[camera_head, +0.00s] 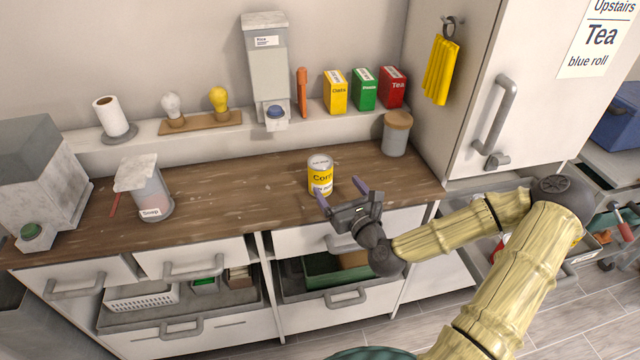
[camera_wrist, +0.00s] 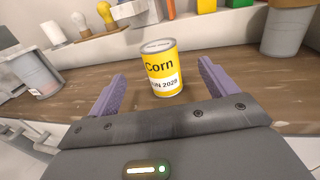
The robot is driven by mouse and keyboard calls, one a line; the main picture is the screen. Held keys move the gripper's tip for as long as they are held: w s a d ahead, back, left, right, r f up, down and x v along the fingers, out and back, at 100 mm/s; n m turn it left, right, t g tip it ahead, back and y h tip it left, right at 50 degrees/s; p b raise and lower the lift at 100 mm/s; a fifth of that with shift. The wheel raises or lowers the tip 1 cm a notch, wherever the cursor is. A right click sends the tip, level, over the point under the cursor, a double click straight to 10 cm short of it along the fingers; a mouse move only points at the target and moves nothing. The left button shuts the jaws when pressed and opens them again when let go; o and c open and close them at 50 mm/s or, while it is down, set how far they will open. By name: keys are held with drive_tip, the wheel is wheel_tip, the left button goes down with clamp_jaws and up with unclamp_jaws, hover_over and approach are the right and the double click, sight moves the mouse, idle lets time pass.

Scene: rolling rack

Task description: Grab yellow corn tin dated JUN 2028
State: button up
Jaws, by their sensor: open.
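The yellow corn tin (camera_head: 320,178) stands upright on the wooden counter, near its front edge. In the wrist view the tin (camera_wrist: 160,68) shows "Corn" and a white date label that appears to read JUN 2028; its first letter is partly cut off. My gripper (camera_head: 344,195) is open and empty, just in front of the tin and to its lower right in the head view. In the wrist view my gripper's two purple fingers (camera_wrist: 158,88) are spread, with the tin ahead between them and apart from both.
A soap container (camera_head: 150,190) stands at the left of the counter and a lidded grey canister (camera_head: 396,138) at the back right. A shelf behind holds a rice dispenser (camera_head: 268,75) and several boxes (camera_head: 364,90). The counter beside the tin is clear.

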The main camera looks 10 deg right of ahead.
sight(326, 172)
drive_tip(key=shift+a+f+b, duration=0.15)
drive_tip(key=shift+f+b, duration=0.1)
drive_tip(key=shift+b, duration=0.15)
drive_tip(key=x, duration=0.3)
drive_tip(key=p+x, duration=0.1)
drive_tip(key=x, duration=0.3)
drive_tip(key=shift+r, duration=0.25)
drive_tip(key=shift+w, duration=0.2)
drive_tip(key=shift+w, duration=0.1)
drive_tip(key=shift+p+x, duration=0.65)
drive_tip(key=shift+x, duration=1.9)
drive_tip(key=shift+f, duration=0.15)
drive_tip(key=shift+c, duration=0.3)
